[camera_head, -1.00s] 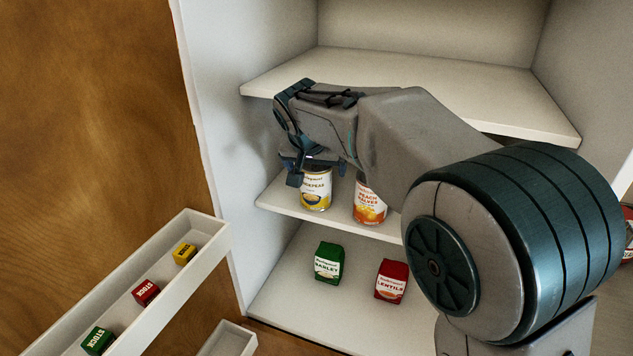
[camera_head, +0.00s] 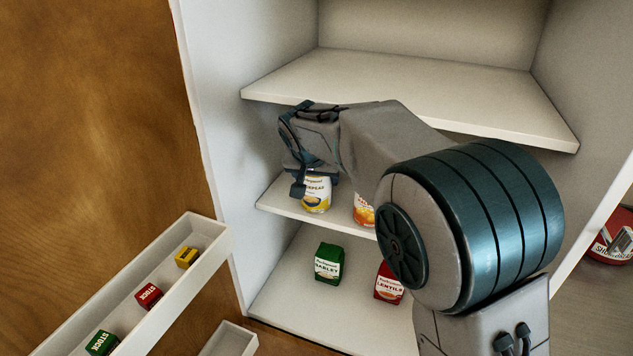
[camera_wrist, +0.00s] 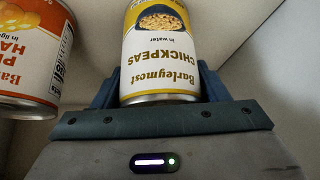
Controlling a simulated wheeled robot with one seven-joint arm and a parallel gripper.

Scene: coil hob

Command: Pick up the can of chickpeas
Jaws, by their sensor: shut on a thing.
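The can of chickpeas (camera_head: 316,195), with a yellow and white label, is on the middle shelf (camera_head: 285,208) of the cupboard at the left. My gripper (camera_head: 310,184) is around the upper part of the can and shut on it. In the wrist view the chickpeas can (camera_wrist: 160,55) appears upside down between my gripper's fingers (camera_wrist: 158,92). I cannot tell any gap between the can and the shelf. My gripper and wrist hide the can's top in the head view.
A can of peach halves (camera_head: 363,210) stands close on the right, partly hidden by my arm; it also shows in the wrist view (camera_wrist: 30,60). Green barley (camera_head: 328,263) and red lentils (camera_head: 389,284) boxes stand below. The upper shelf (camera_head: 420,95) is bare. A door rack (camera_head: 150,280) holds stock boxes.

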